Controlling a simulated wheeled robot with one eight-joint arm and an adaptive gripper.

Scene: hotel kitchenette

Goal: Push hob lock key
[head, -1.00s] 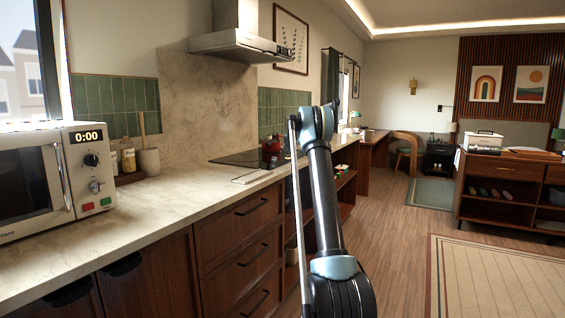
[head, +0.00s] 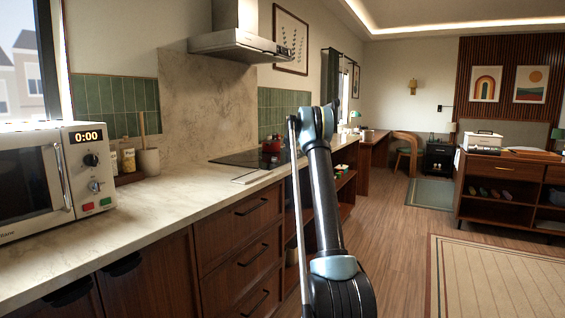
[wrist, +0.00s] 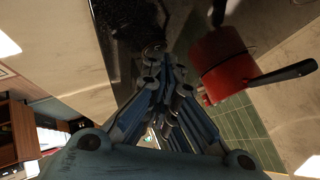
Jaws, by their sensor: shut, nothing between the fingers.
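The black hob (head: 236,160) is set in the pale counter below the range hood. Its dark surface also shows at the top of the wrist view (wrist: 125,30). The lock key cannot be made out in either view. My gripper (wrist: 167,72) is shut and empty in the wrist view, its fingers pointing towards the dark hob surface. I cannot tell whether the fingertips touch it. In the head view my gripper is hidden behind my arm.
A red pot (head: 271,145) stands on the hob; in the wrist view the pot (wrist: 224,70) is close to the right of my fingers, its dark handle sticking out. The range hood (head: 238,45) hangs above. A microwave (head: 30,180) stands on the near counter.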

